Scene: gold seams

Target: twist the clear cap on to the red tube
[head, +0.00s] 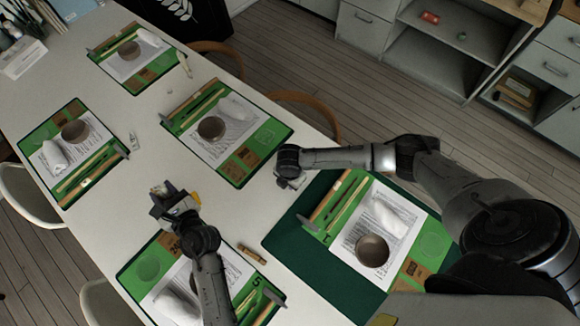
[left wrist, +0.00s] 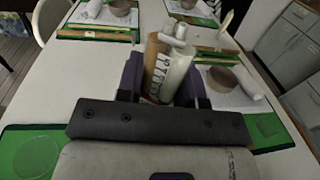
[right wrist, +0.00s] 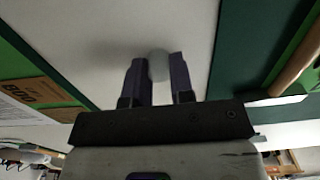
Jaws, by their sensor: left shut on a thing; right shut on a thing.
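My left gripper (head: 172,204) is above the white table at left of centre. My right gripper (head: 288,180) is over the table, left of the dark green mat. In the right wrist view its fingers (right wrist: 158,76) are shut on a small pale, translucent round piece (right wrist: 158,64), apparently the clear cap. The two grippers are well apart.
Green place mats with papers, bowls and wooden sticks lie around the table (head: 130,195). A grey-brown bowl (head: 372,251) stands on the near right mat, another (head: 211,128) on the middle one. A small brown stick (head: 251,253) lies near the left arm. Bare table separates the grippers.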

